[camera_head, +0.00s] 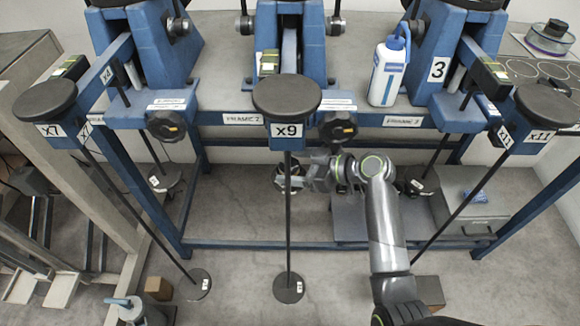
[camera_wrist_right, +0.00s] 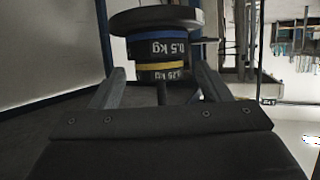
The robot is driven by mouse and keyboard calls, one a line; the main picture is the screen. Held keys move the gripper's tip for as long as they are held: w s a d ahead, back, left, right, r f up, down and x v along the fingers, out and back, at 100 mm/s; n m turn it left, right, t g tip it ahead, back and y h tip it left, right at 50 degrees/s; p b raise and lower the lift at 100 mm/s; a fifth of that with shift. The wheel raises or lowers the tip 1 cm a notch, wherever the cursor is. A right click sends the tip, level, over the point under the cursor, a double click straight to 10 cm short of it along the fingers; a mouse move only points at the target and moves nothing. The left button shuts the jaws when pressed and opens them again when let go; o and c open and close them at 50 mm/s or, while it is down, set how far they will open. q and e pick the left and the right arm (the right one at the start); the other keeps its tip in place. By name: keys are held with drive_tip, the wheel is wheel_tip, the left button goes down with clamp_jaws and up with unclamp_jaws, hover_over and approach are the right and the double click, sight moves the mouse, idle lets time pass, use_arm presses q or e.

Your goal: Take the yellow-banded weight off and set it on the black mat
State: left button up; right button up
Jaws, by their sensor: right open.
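The yellow-banded weight (camera_wrist_right: 165,75) is black and hangs lowest in a stack in the right wrist view, marked 0.25 kg. A blue-banded 0.5 kg weight (camera_wrist_right: 160,49) sits directly above it, under a wide dark disc (camera_wrist_right: 155,18). My right gripper (camera_wrist_right: 160,70) is open, with one finger on each side of the yellow band; contact cannot be told. In the head view my right gripper (camera_head: 305,180) is at the middle frame's hanging stack, partly behind the x9 rod. A dark mat with circle outlines (camera_head: 528,68) lies at the right edge. My left gripper is not in view.
Long rods with round black pads, x7 (camera_head: 45,100), x9 (camera_head: 287,95) and x11 (camera_head: 548,105), stand in front of the blue frames. A white bottle (camera_head: 387,75) stands on the bench. A grey box (camera_head: 470,215) is at lower right.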

sight(297, 168)
drive_tip(key=c, duration=1)
drive_tip(key=shift+c, duration=0.3)
drive_tip(key=shift+r, duration=0.2)
drive_tip(key=shift+r, duration=0.25)
drive_tip(key=r, duration=0.3)
drive_tip(key=shift+s+d, duration=0.15)
drive_tip(key=shift+d, duration=0.05)
drive_tip(key=s+d, duration=1.1)
drive_tip(key=s, duration=0.2)
drive_tip(key=shift+s+p, duration=0.35)
drive_tip(key=shift+s, duration=0.05)
